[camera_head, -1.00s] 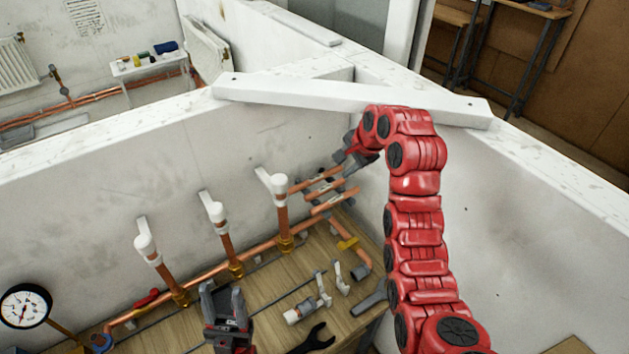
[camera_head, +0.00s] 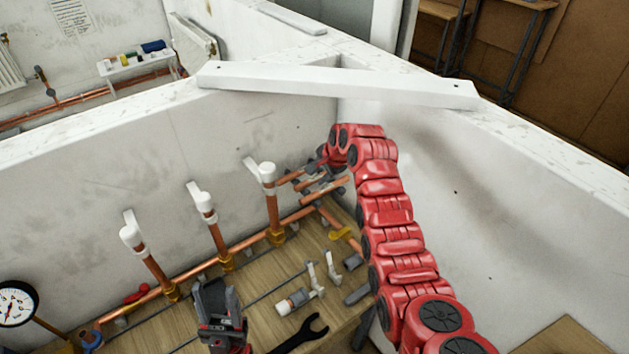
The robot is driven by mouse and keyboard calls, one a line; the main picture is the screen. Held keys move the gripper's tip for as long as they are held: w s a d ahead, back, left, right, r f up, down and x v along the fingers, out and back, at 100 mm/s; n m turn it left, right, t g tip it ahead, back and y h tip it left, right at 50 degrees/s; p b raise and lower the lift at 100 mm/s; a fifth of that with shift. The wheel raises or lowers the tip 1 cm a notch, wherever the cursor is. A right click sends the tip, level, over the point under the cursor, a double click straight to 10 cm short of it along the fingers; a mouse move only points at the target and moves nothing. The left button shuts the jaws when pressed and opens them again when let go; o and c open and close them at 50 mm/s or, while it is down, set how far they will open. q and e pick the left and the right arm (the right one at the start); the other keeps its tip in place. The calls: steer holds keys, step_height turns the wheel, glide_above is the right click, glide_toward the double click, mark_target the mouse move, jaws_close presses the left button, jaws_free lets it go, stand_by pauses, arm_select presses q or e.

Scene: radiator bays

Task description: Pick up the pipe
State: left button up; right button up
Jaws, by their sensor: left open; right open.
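Several copper pipes show. A long horizontal pipe (camera_head: 205,268) runs low along the white wall, with three upright pipes (camera_head: 272,212) joined to it and capped in white. Short copper pipe pieces (camera_head: 335,185) lie close together in the corner, by grey holders. I cannot tell which pipe the task names. My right gripper (camera_head: 312,170) is at these short pieces, partly hidden by its red arm; contact cannot be made out. My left gripper (camera_head: 214,286) is open and empty, low over the wooden bench, in front of the long pipe.
On the wooden bench (camera_head: 255,308) lie a white-ended valve fitting (camera_head: 292,302), a black wrench (camera_head: 301,336) and a grey tool. A pressure gauge (camera_head: 15,303) stands at far left. A white beam (camera_head: 340,86) spans the wall corner above my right arm.

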mark_target(314, 179)
steer(key=b+x, duration=0.1)
steer(key=x, duration=0.1)
steer(key=shift+f, duration=0.4)
steer(key=shift+w+a+f+b, duration=0.25)
steer(key=shift+w+f+b, duration=0.1)
steer(key=shift+b, duration=0.1)
steer(key=shift+c, duration=0.4)
steer(key=shift+s, duration=0.1)
jaws_close()
steer(key=shift+r, duration=0.15)
